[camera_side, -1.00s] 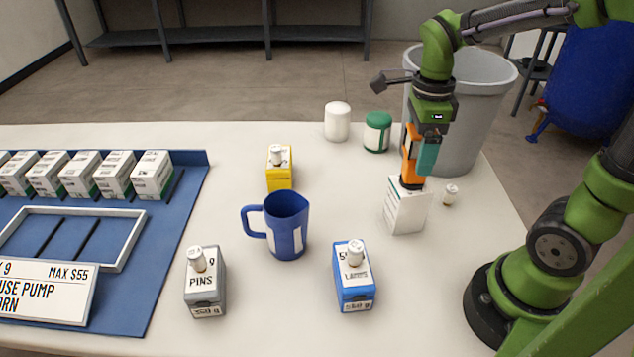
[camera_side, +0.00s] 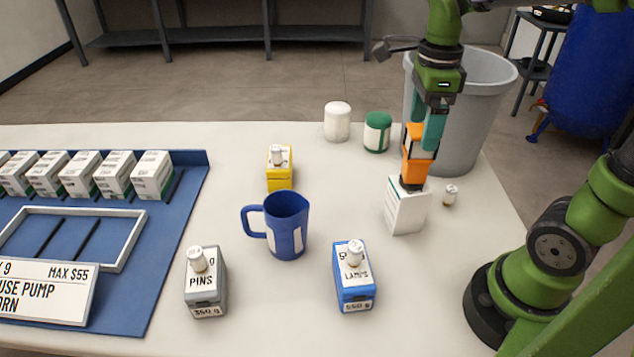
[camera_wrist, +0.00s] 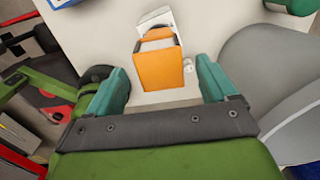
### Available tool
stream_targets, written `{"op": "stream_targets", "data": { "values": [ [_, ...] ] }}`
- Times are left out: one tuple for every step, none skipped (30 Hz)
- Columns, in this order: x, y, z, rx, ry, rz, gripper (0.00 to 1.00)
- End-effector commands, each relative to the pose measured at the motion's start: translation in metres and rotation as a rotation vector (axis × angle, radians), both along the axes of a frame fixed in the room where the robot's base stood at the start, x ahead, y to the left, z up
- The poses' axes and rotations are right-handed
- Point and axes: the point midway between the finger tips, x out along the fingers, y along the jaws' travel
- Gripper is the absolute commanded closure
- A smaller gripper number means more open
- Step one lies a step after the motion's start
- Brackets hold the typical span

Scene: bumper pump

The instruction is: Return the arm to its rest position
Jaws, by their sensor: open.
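My gripper (camera_side: 427,130) has teal fingers and is open at the right of the table, above a white box. An orange block (camera_side: 416,168) with a dark neck stands on top of the white box (camera_side: 407,210). The fingertips are at the upper part of the orange block in the side view. In the wrist view the orange block (camera_wrist: 161,69) lies between and beyond the spread fingers, with a gap on each side. Part of the white box (camera_wrist: 155,20) shows behind it.
A grey bin (camera_side: 468,130) stands close behind and right of my gripper. White (camera_side: 337,122) and green (camera_side: 377,133) canisters stand left of it. A small white bottle (camera_side: 450,195) is right of the box. A blue jug (camera_side: 287,228) and weights stand further left.

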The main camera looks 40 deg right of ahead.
Motion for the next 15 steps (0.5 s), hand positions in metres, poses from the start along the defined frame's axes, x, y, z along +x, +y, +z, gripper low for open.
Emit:
{"op": "stream_targets", "data": {
  "values": [
    [-0.001, 0.000, -0.011, 0.001, 0.005, 0.000, 0.15],
    [-0.001, 0.000, -0.017, 0.001, 0.005, 0.000, 0.15],
    [-0.001, 0.000, -0.025, 0.001, 0.005, 0.000, 0.15],
    [-0.001, 0.000, -0.031, 0.000, 0.006, 0.000, 0.15],
    [-0.001, 0.000, -0.037, 0.001, 0.005, 0.001, 0.15],
    [-0.001, 0.000, -0.044, 0.001, 0.005, 0.001, 0.15],
    [-0.001, 0.000, -0.050, 0.000, 0.004, 0.000, 0.15],
    [-0.001, 0.000, -0.056, 0.001, 0.005, 0.000, 0.15],
    [0.001, 0.000, -0.046, -0.001, -0.006, -0.001, 0.15],
    [0.002, 0.000, -0.039, -0.002, -0.009, -0.001, 0.15],
    [0.002, 0.000, -0.032, -0.001, -0.008, -0.001, 0.15],
    [0.001, 0.000, -0.025, -0.001, -0.008, -0.002, 0.15],
    [0.000, 0.000, -0.020, -0.001, -0.007, -0.002, 0.15],
    [-0.001, 0.000, -0.015, -0.001, -0.007, -0.002, 0.15],
    [-0.005, 0.001, -0.012, 0.000, -0.004, -0.001, 0.15]
  ]
}}
